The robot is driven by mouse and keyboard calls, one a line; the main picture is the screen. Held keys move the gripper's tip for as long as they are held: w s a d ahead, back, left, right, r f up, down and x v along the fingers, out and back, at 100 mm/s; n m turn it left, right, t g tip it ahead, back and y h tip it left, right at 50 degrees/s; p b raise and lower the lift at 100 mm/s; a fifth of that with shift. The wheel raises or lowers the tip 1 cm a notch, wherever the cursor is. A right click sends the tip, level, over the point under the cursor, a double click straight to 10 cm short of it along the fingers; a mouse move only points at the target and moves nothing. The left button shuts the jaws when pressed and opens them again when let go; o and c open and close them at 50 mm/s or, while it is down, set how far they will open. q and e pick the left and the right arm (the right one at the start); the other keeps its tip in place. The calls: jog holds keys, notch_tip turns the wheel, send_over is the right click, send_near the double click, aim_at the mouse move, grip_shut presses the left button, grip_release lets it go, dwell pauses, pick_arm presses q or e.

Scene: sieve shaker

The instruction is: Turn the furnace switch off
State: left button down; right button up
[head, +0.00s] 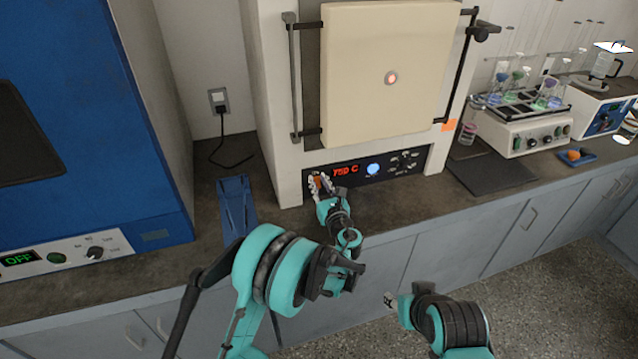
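The furnace (277,100) stands on the counter with its cream door (390,110) shut. Its control panel (420,160) shows a red "750 C" readout (345,170) and a lit blue round button (373,169). An orange-red switch (318,181) sits at the panel's left end, partly covered by my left gripper. My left gripper (321,185) is at this switch, its fingers on either side of it; I cannot tell whether they touch it. My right arm shows at the bottom right, with its end (390,301) in front of the cabinets; its fingers are too unclear to read.
A blue oven (90,120) with an "OFF" display stands at the left. A blue tool or holder (237,205) lies on the counter beside the furnace. A shaker with flasks (530,135) stands at the right, beside a dark mat (488,174). The counter's front edge runs below the furnace.

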pick_arm(q)
jog(key=shift+s+d+f+t+y, duration=0.15)
jog(key=shift+f+t+y, duration=0.1)
jog(key=shift+t, duration=0.55)
jog(key=shift+s+a+f+t+y, duration=0.1)
jog(key=shift+f+t+y, duration=0.15)
jog(key=shift+t, duration=0.55)
jog(key=c, duration=1.3)
grip_release()
jog(key=shift+r, duration=0.1)
